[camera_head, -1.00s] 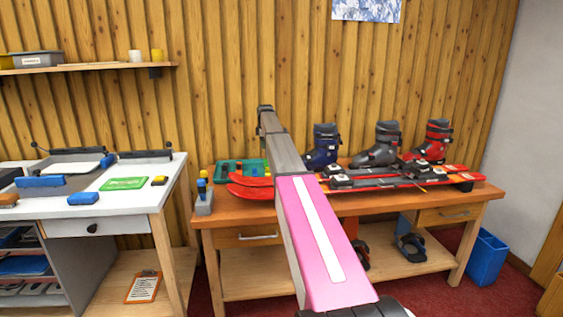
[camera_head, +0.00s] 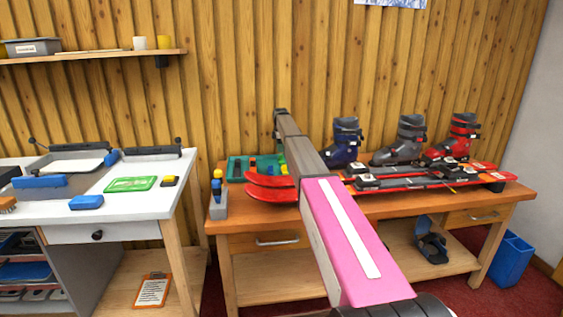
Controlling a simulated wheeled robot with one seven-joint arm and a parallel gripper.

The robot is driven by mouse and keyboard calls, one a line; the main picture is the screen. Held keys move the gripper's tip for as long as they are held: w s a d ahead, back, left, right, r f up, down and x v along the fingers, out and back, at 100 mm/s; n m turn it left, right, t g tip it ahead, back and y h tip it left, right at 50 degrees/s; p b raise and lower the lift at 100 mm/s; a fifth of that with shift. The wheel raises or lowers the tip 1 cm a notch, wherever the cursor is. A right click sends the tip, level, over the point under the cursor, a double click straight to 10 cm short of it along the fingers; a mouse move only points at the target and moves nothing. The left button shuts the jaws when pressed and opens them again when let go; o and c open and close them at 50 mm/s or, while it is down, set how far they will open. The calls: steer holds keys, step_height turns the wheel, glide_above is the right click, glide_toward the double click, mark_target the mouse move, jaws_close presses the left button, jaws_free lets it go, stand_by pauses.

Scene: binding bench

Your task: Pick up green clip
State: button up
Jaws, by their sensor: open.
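I cannot pick out a green clip for certain. A green tray (camera_head: 233,177) with small blue, yellow, red and dark pieces stands at the left back of the wooden bench, partly hidden by my arm. A flat green item (camera_head: 131,184) with pale markings lies on the white worktop to the left. My arm stretches up and away over the wooden bench, and its far end stands in front of the wall. My gripper does not show.
The wooden bench (camera_head: 232,224) carries red skis (camera_head: 425,180), blue, grey and red boots, and a grey holder (camera_head: 218,205) at its left end. The white worktop (camera_head: 140,207) holds blue blocks. A narrow gap separates the tables. A blue bin (camera_head: 508,260) stands right.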

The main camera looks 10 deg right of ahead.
mark_target(281, 159)
steer(key=f, duration=0.5)
steer(key=shift+s, duration=0.35)
steer(key=shift+c, duration=0.3)
jaws_close()
steer(key=shift+r, duration=0.1)
